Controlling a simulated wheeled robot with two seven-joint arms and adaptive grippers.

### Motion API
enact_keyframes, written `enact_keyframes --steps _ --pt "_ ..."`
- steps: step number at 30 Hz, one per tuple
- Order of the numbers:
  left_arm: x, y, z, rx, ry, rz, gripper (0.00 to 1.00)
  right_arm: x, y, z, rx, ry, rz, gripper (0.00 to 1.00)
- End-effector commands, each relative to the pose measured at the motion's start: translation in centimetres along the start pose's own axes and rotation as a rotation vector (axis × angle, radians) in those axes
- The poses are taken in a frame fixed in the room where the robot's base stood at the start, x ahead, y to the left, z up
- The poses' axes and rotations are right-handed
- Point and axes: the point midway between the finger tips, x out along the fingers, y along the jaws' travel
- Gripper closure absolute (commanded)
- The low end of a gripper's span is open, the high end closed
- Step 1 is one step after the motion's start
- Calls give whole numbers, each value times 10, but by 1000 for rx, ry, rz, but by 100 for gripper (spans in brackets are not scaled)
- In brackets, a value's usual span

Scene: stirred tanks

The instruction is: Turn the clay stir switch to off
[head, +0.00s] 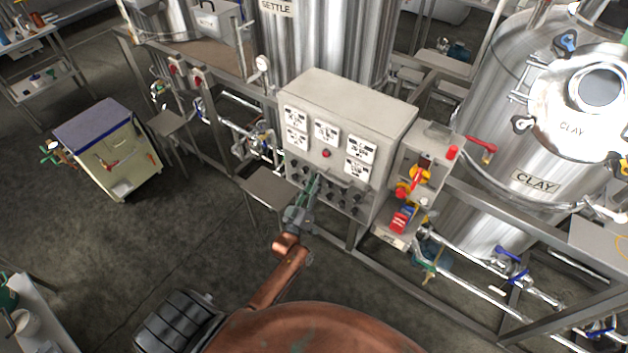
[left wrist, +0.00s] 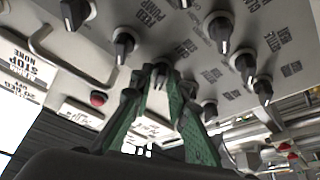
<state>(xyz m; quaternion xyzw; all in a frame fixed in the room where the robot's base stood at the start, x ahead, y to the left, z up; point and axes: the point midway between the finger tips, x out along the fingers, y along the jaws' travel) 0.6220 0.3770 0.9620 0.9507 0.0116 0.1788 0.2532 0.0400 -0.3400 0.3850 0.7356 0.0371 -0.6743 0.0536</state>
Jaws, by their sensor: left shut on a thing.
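The grey control panel (head: 345,105) carries rows of small black knob switches along its lower front, and they show large in the left wrist view (left wrist: 123,45). My left gripper (head: 314,188) reaches the lower left part of the panel. In the left wrist view, its green fingers (left wrist: 160,78) are closed around one black switch knob, which the fingers mostly hide. The labels there are upside down and small, so I cannot tell for sure which one belongs to the held knob. A tank marked CLAY (head: 535,182) stands at the right.
Other knobs sit close around the fingers. A red button (left wrist: 98,98) and a bar handle (left wrist: 50,55) are on the panel. A box with red and yellow switches (head: 415,175) stands right of the panel. A small metal table (head: 268,186) is at its left; a cart (head: 108,150) stands farther left.

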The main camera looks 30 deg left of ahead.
Motion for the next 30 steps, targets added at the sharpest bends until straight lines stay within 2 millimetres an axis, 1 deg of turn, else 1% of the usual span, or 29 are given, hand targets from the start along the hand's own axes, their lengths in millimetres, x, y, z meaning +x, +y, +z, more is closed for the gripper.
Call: enact_keyframes --steps 6,17,18,21,30 --pt "1 0 -1 -29 2 -11 100 -3 0 -1 0 1 0 100" --pt "1 0 -1 -31 2 -12 100 -3 0 -1 0 1 0 100" --pt "1 0 -1 -30 2 -12 83 -3 0 -1 0 1 0 100" --pt "0 0 -1 -30 2 -12 76 -3 0 -1 0 1 0 100" --pt "-1 0 0 -29 1 -12 75 -3 2 -2 -2 1 2 100"
